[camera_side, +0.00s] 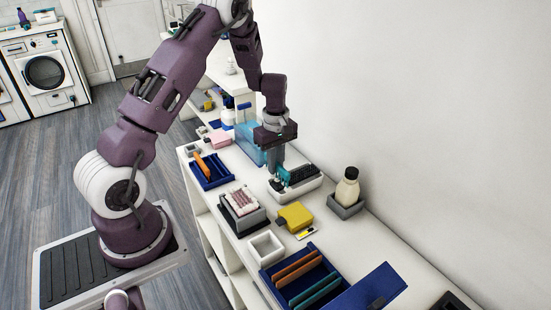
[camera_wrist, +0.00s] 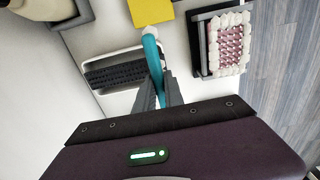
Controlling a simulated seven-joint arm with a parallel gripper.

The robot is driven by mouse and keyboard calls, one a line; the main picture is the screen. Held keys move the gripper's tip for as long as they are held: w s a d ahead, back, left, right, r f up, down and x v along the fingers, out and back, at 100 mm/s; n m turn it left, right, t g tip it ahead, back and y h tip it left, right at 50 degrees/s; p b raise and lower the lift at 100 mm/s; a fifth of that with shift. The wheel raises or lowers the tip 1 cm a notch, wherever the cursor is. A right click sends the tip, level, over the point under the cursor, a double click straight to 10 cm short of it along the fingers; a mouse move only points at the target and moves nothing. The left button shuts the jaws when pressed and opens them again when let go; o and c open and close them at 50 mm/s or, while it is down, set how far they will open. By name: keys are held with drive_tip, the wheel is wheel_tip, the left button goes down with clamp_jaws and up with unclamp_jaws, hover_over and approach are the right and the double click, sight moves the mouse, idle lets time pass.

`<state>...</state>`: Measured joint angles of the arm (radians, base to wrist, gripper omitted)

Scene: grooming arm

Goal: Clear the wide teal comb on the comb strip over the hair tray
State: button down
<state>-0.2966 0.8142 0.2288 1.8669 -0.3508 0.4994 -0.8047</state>
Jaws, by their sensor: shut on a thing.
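My gripper (camera_side: 277,167) is shut on the wide teal comb (camera_side: 284,174). In the wrist view the comb (camera_wrist: 151,50) stands between the fingers (camera_wrist: 158,90), seen nearly edge-on, so its teeth are hard to make out. The dark comb strip (camera_side: 301,174) lies at the white hair tray (camera_side: 296,190); in the wrist view the strip (camera_wrist: 112,72) is just left of the comb. The comb is over the tray, close beside the strip. I cannot tell whether they touch, or whether hair is on the comb.
A pink and white bristled block (camera_side: 241,202) sits in a dark holder. A yellow block (camera_side: 295,216), a bottle in a grey holder (camera_side: 346,205) and an empty white square dish (camera_side: 265,248) stand nearby. Blue trays (camera_side: 223,177) with combs lie on the counter. The wall is close behind.

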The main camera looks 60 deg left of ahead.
drive_tip(key=shift+f, duration=1)
drive_tip(key=w, duration=0.7)
drive_tip(key=shift+w, duration=0.1)
wheel_tip(320, 180, up, 8)
idle(0.7)
idle(0.5)
